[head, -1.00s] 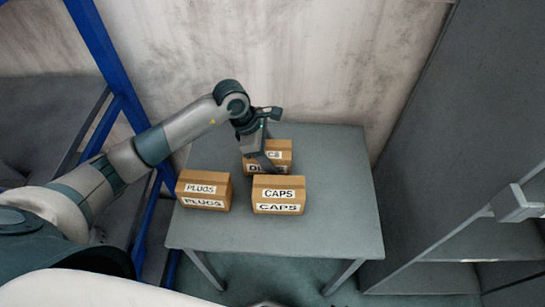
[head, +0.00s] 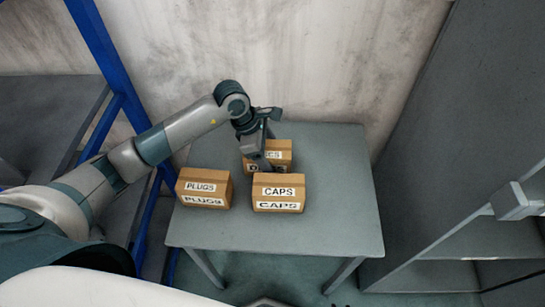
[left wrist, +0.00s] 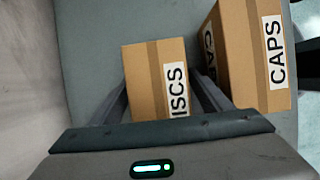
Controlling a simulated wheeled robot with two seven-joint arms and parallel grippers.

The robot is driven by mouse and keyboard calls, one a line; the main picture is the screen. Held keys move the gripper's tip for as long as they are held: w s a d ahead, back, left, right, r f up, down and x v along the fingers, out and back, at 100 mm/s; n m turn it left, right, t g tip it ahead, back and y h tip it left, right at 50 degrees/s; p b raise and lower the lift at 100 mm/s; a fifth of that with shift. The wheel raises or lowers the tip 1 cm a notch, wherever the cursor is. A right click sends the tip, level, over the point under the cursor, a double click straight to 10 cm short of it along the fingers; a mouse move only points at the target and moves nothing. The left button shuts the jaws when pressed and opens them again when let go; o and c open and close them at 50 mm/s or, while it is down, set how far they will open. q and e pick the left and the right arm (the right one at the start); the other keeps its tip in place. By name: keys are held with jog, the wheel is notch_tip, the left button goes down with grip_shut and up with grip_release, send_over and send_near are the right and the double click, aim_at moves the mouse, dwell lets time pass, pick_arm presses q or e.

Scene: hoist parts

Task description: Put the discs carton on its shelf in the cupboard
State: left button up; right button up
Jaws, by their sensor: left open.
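The discs carton (head: 283,149) is a brown box with white labels. It stands on the grey table (head: 330,225), behind the caps carton. My left gripper (head: 262,163) is over it from above and partly hides its label in the head view. In the left wrist view, the discs carton (left wrist: 150,85) sits between the two open fingers of my left gripper (left wrist: 162,100). The right finger is in the narrow space beside the caps carton (left wrist: 245,60). The grey cupboard (head: 440,150) stands right of the table, with shelves showing low down. My right gripper is not in view.
The caps carton (head: 278,193) stands in front of the discs carton, and the plugs carton (head: 203,188) is to the left. A blue rack post (head: 105,60) rises left of the table. The table's right side is clear. A wall is behind.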

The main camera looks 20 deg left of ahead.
pick_arm(q)
jog(key=shift+r, duration=0.1)
pick_arm(e)
jog(key=shift+r, duration=0.15)
pick_arm(q)
jog(key=shift+a+r, duration=0.15)
jog(key=shift+r, duration=0.1)
jog(key=b+v, duration=0.2)
jog(key=v, duration=0.9)
jog(key=shift+s+r, duration=0.1)
jog(key=shift+r, duration=0.15)
pick_arm(e)
jog(key=s+d+f+g, duration=0.1)
jog(key=d+f+g, duration=0.1)
jog(key=shift+s+f+h, duration=0.3)
jog(key=shift+s+h, duration=0.05)
jog(key=shift+h, duration=0.05)
pick_arm(q)
jog(key=shift+o, duration=0.4)
jog(key=shift+r, duration=0.3)
jog(key=p+v, duration=0.1)
jog(key=v, duration=0.1)
jog(key=p+v, duration=0.2)
jog(key=shift+a, duration=0.35)
pick_arm(e)
jog(key=shift+w+a+r+t+y, duration=0.25)
jog(key=shift+a+r+t+y, duration=0.15)
jog(key=shift+a+r+t, duration=0.65)
